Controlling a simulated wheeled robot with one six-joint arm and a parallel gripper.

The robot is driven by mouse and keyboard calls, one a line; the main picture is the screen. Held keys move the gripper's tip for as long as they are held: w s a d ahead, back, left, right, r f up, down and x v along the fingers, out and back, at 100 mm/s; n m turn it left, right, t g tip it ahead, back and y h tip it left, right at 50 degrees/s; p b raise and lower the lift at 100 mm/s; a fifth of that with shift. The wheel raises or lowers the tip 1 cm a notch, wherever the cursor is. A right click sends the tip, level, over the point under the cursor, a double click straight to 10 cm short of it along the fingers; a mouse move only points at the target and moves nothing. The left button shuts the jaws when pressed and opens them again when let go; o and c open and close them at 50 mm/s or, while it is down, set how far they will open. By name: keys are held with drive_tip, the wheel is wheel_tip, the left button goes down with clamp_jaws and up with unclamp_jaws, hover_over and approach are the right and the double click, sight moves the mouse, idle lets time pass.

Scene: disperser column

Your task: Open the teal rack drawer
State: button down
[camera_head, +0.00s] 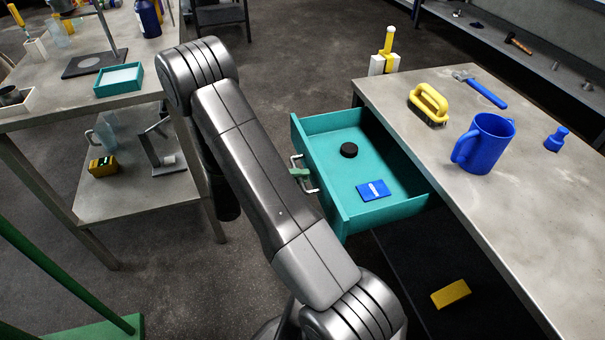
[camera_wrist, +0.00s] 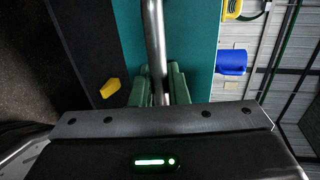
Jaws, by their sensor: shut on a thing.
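The teal rack drawer (camera_head: 385,166) is pulled well out from under the right-hand workbench. A black round puck (camera_head: 349,150) and a blue flat box (camera_head: 374,190) lie inside it. Its metal bar handle (camera_head: 312,184) is on the front. My gripper (camera_wrist: 162,88) is shut on the handle (camera_wrist: 154,35), its green fingers on both sides of the bar in the wrist view. The teal drawer front (camera_wrist: 200,50) fills the middle of that view. In the head view only a green fingertip part shows at the handle; my arm hides the rest of the gripper.
The right workbench (camera_head: 545,225) carries a blue mug (camera_head: 485,143), a yellow-handled brush (camera_head: 429,104), a hammer (camera_head: 482,90) and a small blue bottle (camera_head: 557,138). A yellow block (camera_head: 451,293) lies on the dark shelf below. The left bench (camera_head: 60,108) stands beyond my arm, with floor between.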

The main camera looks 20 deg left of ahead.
drive_tip(key=c, duration=1.5)
unclamp_jaws()
drive_tip(key=p+v, duration=0.1)
drive_tip(key=v, duration=1.3)
drive_tip(key=shift+p, duration=0.35)
drive_tip(key=shift+w+d, duration=0.1)
drive_tip(key=b+x, duration=0.2)
drive_tip(key=x, duration=1.2)
